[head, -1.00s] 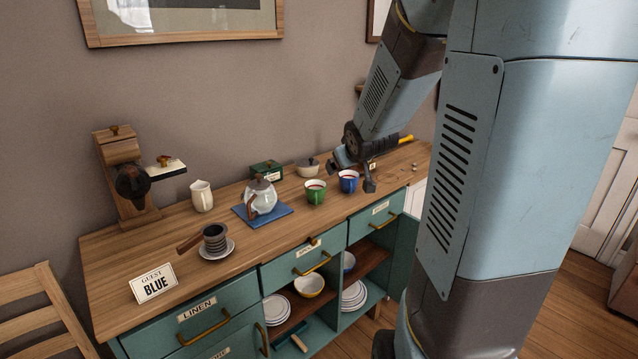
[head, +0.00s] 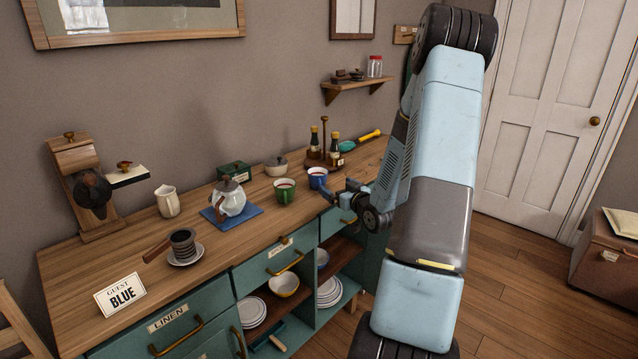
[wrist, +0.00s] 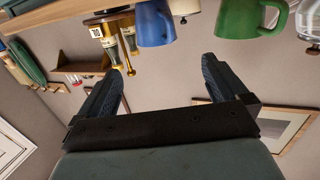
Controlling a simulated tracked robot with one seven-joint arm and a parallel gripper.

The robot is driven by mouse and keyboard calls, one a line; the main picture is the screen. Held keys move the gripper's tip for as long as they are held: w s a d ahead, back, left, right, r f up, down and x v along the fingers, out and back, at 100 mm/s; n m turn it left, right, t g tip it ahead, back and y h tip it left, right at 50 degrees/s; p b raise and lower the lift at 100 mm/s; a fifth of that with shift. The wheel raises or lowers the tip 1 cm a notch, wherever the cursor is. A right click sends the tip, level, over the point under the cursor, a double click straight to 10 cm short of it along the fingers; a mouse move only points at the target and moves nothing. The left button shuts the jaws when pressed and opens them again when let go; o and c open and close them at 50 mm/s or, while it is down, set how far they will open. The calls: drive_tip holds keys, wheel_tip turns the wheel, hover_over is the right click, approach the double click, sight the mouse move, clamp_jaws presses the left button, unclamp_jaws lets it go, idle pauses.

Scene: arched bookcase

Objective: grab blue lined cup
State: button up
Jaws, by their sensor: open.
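The blue cup (head: 317,178) stands upright on the sideboard's wooden top, near its right part. My gripper (head: 341,196) is just right of and in front of the cup in the head view. In the wrist view my gripper (wrist: 165,78) is open, with nothing between its fingers. The cup lies beyond the fingertips, and I see no contact.
A green cup (head: 285,190) stands close left of the blue one. Behind are a bottle caddy (head: 323,157) and a lidded pot (head: 276,166). A teapot (head: 230,200) sits on a blue mat further left. A card (head: 120,295) reads "GUEST BLUE".

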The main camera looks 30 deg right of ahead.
sight(323, 176)
drive_tip(key=shift+t, duration=0.3)
drive_tip(key=w, duration=1.3)
drive_tip(key=shift+w+f, duration=0.2)
drive_tip(key=shift+f, duration=0.15)
drive_tip(key=shift+c, duration=0.3)
drive_tip(key=c, duration=1)
drive_tip(key=shift+r, duration=0.1)
drive_tip(key=shift+c, duration=0.2)
